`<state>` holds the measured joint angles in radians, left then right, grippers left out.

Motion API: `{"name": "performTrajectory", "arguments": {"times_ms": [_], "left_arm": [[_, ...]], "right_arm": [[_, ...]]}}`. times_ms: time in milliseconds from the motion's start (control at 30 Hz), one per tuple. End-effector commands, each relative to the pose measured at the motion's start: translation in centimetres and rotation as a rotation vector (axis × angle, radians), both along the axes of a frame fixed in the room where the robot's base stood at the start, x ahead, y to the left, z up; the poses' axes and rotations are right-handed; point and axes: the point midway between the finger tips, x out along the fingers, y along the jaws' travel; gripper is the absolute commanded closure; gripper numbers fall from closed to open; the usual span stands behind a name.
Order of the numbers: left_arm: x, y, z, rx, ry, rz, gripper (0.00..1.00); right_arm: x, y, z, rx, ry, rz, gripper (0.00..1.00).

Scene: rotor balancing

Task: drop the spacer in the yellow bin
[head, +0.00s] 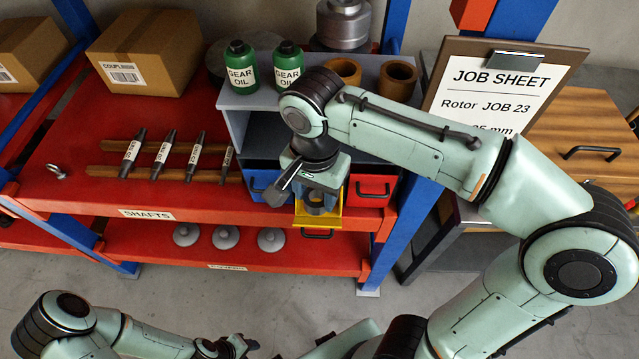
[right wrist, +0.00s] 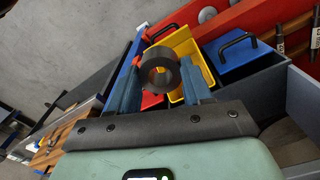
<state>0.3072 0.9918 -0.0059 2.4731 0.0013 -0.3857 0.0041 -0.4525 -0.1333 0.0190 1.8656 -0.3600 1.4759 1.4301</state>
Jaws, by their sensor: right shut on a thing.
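The spacer is a dark grey ring (right wrist: 161,54) in the right wrist view. My right gripper (right wrist: 162,68) is shut on it, with a blue finger on each side. In the head view my right gripper (head: 318,198) points down over the yellow bin (head: 318,222), which is pulled out between the blue and red bins. The ring (head: 315,209) shows partly there, just at the bin's opening. The yellow bin (right wrist: 181,39) lies behind the ring in the right wrist view. My left gripper (head: 230,346) is low at the picture's bottom, small and unclear.
A blue bin (head: 259,187) and a red bin (head: 371,188) flank the yellow one. Gear oil bottles (head: 288,66) and brown rings (head: 397,80) stand on the grey cabinet above. Shafts (head: 163,155) lie on the red shelf at left. A job sheet board (head: 495,90) stands at right.

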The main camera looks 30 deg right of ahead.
Motion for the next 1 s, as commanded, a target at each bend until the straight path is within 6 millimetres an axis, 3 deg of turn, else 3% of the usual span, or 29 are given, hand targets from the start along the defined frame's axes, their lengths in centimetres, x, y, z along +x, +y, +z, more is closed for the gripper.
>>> {"name": "performTrajectory", "arguments": {"times_ms": [600,1000], "left_arm": [[-0.4,0.0,-0.5,0.001,0.005,0.000,0.57],[-0.4,0.0,-0.5,0.000,0.004,0.000,0.57]], "right_arm": [[5.0,-3.1,-3.7,-0.001,0.000,-0.003,0.92],[6.5,-4.0,-4.7,0.000,-0.001,-0.001,0.92]]}}
